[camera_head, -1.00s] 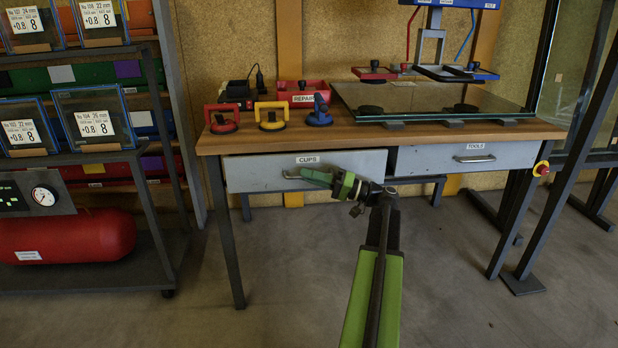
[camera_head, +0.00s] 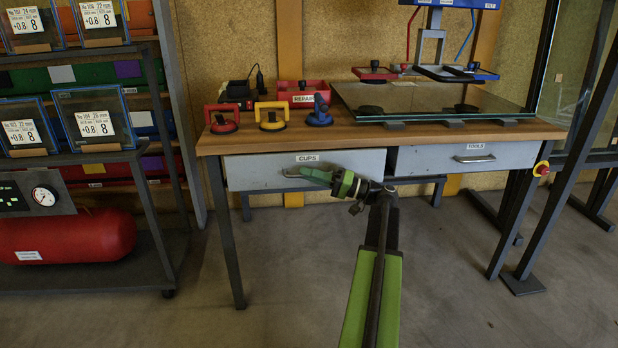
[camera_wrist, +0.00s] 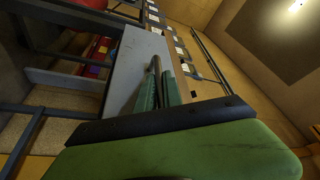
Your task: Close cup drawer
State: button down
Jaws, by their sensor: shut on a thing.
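The cup drawer (camera_head: 340,163) is a grey front labelled CUPS, under the left part of the wooden workbench (camera_head: 380,135). Its front looks close to the bench front; any small remaining gap is hard to judge. The bar handle (camera_head: 291,175) is at the drawer's left-middle, mostly hidden by my fingers. My gripper (camera_head: 308,175), with green fingers, is shut on the handle, reaching in from the right. In the wrist view, my fingers (camera_wrist: 158,82) close together against the grey drawer front (camera_wrist: 128,62).
The tools drawer (camera_head: 475,157) is on the right. Red, yellow and blue suction cups (camera_head: 271,117) stand on the bench, with a glass pane (camera_head: 430,103) to their right. A shelf rack (camera_head: 160,150) stands left. Open floor lies in front.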

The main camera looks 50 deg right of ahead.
jog(key=w+d, duration=0.2)
jog(key=shift+w+d, duration=0.15)
jog(key=shift+w, duration=0.15)
jog(key=c, duration=1.8)
grip_release()
jog(key=shift+o, duration=0.2)
jog(key=shift+s, duration=0.1)
jog(key=b+v, duration=0.3)
jog(key=v, duration=1.4)
jog(key=shift+b, duration=0.3)
jog(key=shift+s, duration=0.1)
